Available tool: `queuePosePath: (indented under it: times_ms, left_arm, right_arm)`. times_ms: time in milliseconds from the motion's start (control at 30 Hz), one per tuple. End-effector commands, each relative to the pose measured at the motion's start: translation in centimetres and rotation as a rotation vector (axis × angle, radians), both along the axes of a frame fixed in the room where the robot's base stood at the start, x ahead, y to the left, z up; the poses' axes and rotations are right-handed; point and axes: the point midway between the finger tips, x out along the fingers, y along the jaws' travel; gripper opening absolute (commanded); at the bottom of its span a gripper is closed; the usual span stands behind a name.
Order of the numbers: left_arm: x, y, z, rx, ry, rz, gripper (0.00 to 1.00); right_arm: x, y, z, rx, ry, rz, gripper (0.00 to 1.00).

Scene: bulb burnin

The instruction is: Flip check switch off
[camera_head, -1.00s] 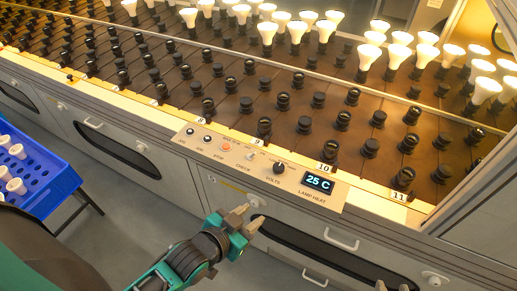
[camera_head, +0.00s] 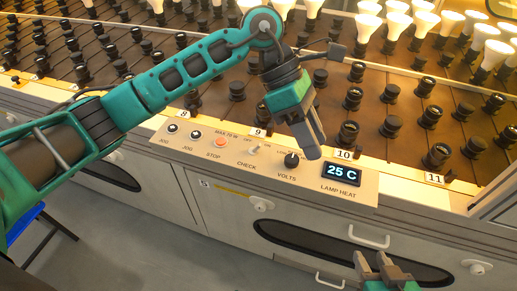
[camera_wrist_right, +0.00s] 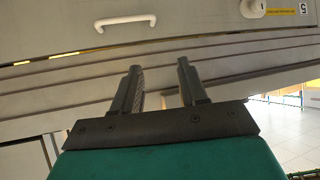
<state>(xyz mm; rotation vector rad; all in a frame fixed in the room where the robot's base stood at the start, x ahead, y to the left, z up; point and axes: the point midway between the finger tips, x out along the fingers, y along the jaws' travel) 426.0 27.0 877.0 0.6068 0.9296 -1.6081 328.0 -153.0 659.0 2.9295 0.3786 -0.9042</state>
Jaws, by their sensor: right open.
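The check switch (camera_head: 255,149) is a small pale toggle on the beige control panel (camera_head: 230,165), above the label CHECK. I cannot tell which way its lever points. My left gripper (camera_head: 313,150) hangs over the panel from above, near the volts knob (camera_head: 291,160), to the right of the switch and apart from it. Its fingers appear close together, but the gap between them is unclear. My right gripper (camera_head: 375,264) is open and empty in front of the cabinet below the panel. Its two fingers stand apart in the right wrist view (camera_wrist_right: 160,85).
A lamp heat display (camera_head: 341,174) reads 25 C at the panel's right. A red stop button (camera_head: 221,143) and two jog buttons sit left of the switch. Behind are rows of dark sockets and lit bulbs (camera_head: 490,58). A drawer handle (camera_head: 369,238) juts from the front.

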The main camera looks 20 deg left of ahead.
Motion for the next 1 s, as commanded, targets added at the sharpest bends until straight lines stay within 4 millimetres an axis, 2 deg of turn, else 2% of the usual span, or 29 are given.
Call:
queuePosePath:
  times_ms: [33, 100, 200, 300, 433, 533, 800, 1000]
  left_arm:
    - [1.6, 2.3, -0.5, 0.125, -0.080, -0.021, 0.37]
    - [3.3, 5.2, -0.2, 0.282, -0.159, -0.042, 0.37]
    - [5.0, 8.6, 0.7, 0.453, -0.228, -0.051, 0.37]
    - [5.9, 10.6, 1.5, 0.554, -0.263, -0.050, 0.37]
    - [6.2, 11.6, 1.4, 0.601, -0.273, -0.048, 0.37]
    - [6.2, 11.6, 0.1, 0.602, -0.272, -0.048, 0.37]
    - [6.1, 11.5, -5.6, 0.598, -0.269, -0.049, 0.37]
    - [6.1, 11.4, -9.0, 0.596, -0.271, -0.048, 0.37]
  right_arm:
    - [0.1, 0.1, -0.9, 0.001, -0.003, 0.004, 0.43]
    - [0.2, 0.3, -1.2, 0.002, -0.006, 0.009, 0.43]
    - [0.4, 0.3, -1.4, 0.003, -0.008, 0.011, 0.43]
    - [0.4, 0.4, -1.4, 0.005, -0.009, 0.013, 0.43]
    - [0.4, 0.4, -1.5, 0.006, -0.009, 0.012, 0.43]
    - [0.4, 0.4, -1.7, 0.006, -0.009, 0.013, 0.43]
    - [0.4, 0.5, -2.9, 0.010, -0.008, 0.010, 0.43]
    - [0.3, 0.6, -3.6, 0.013, -0.005, 0.007, 0.43]
